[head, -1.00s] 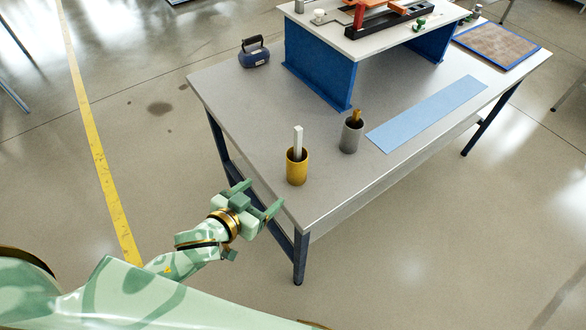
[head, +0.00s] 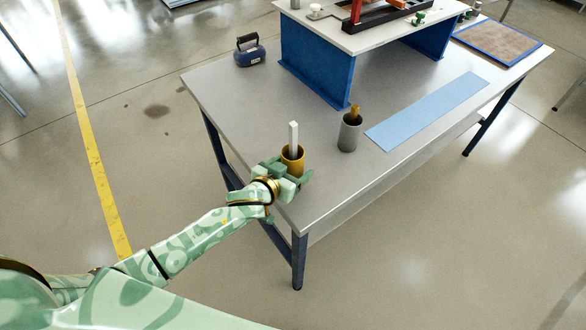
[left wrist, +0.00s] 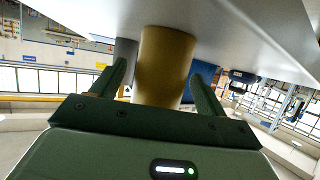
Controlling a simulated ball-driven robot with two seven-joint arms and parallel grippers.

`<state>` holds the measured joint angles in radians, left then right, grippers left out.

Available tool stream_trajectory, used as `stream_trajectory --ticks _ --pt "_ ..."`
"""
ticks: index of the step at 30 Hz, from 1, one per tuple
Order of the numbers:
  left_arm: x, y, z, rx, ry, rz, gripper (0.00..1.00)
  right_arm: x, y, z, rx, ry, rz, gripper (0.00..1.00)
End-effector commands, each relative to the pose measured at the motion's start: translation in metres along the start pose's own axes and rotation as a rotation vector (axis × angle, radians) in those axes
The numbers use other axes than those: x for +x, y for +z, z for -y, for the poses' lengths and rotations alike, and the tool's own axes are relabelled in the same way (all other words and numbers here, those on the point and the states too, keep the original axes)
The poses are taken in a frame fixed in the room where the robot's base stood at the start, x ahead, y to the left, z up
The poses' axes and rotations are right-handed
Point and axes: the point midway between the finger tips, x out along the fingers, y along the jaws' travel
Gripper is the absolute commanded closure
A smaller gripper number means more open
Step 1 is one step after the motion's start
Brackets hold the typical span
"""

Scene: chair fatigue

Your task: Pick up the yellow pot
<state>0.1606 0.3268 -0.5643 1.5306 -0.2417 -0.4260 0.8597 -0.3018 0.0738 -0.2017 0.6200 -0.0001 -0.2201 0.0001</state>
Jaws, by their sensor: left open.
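The yellow pot (head: 293,154) stands upright near the front left corner of the grey table (head: 240,110), with a white bar (head: 293,134) standing in it. My left gripper (head: 286,171) is at the pot, and its body hides the pot's lower part in the head view. In the left wrist view the yellow pot (left wrist: 165,62) lies between the two open fingers (left wrist: 162,88), with a gap showing near the fingers. I cannot tell whether a finger touches it. My right gripper is not in view.
A grey pot (head: 348,134) with a brown-yellow piece in it stands to the right of the yellow pot. A blue mat (head: 428,110) lies further right. A blue-legged raised stand (head: 316,66) and a dark blue handled object (head: 250,52) are behind.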

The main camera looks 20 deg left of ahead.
Motion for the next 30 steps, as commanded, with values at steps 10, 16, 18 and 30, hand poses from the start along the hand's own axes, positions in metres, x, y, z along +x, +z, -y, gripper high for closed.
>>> stream_trajectory --ticks 10,16,18,30 --pt "0.010 0.000 0.000 0.001 0.000 0.000 0.31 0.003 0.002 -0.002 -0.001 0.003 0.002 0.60" --pt "0.010 0.000 0.000 0.001 0.000 0.000 0.76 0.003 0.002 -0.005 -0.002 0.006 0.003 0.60" --pt "0.010 -0.001 0.000 0.001 0.000 -0.001 0.76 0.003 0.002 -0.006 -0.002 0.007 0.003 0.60" --pt "0.005 -0.013 0.001 0.000 -0.001 -0.002 0.76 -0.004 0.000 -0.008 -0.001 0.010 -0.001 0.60"
